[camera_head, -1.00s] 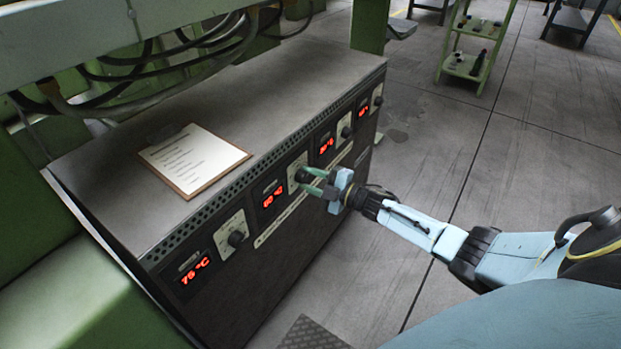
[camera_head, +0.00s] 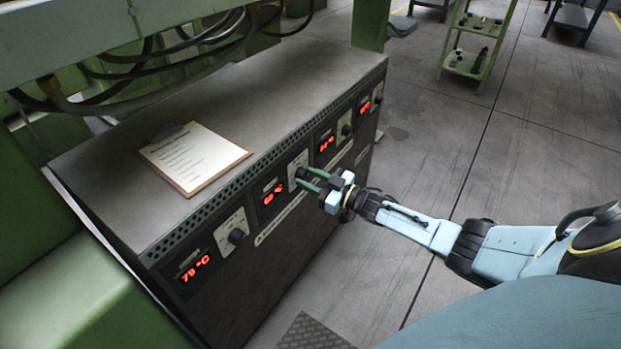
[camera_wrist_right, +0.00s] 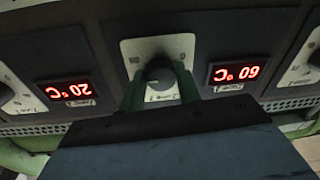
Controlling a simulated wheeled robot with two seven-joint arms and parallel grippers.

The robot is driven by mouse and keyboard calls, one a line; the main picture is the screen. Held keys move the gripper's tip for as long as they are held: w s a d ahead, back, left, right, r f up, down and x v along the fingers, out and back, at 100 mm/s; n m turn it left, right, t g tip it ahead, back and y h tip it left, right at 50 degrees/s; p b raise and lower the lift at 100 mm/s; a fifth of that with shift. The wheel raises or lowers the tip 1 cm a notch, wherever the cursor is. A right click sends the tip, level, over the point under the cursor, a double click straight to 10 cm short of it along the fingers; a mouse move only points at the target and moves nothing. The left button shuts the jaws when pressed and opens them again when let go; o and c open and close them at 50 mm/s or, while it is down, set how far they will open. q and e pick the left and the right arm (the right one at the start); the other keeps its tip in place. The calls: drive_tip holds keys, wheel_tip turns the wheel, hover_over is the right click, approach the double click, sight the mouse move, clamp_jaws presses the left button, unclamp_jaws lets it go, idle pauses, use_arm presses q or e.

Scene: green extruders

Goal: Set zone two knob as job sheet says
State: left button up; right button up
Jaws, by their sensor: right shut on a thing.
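The control box (camera_head: 100,180) carries a row of red displays, each with a dark knob on a pale plate. My right gripper (camera_head: 306,179) is shut on the knob to the right of the second display from the near end (camera_head: 273,192). In the right wrist view the green fingers stand on both sides of this round dark knob (camera_wrist_right: 159,73), and the picture is upside down. My left gripper is not in view.
Black cables (camera_head: 150,75) hang over the box's back. A green trolley (camera_head: 468,60) stands far off; the floor (camera_head: 440,150) between is clear.

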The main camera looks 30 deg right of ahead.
drive_tip(key=m, duration=0.3)
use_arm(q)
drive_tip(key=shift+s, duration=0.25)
use_arm(e)
drive_tip(key=shift+a+m, duration=0.1)
drive_tip(key=shift+m, duration=1.4)
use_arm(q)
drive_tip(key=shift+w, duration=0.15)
use_arm(e)
drive_tip(key=o, duration=1)
drive_tip(key=shift+c, duration=0.2)
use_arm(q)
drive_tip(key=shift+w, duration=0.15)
use_arm(e)
drive_tip(key=shift+s, duration=0.1)
drive_tip(key=shift+s, duration=0.15)
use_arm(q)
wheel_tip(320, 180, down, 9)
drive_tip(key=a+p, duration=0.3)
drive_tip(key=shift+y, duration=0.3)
use_arm(e)
drive_tip(key=v, duration=1.3)
drive_tip(key=shift+f, duration=0.2)
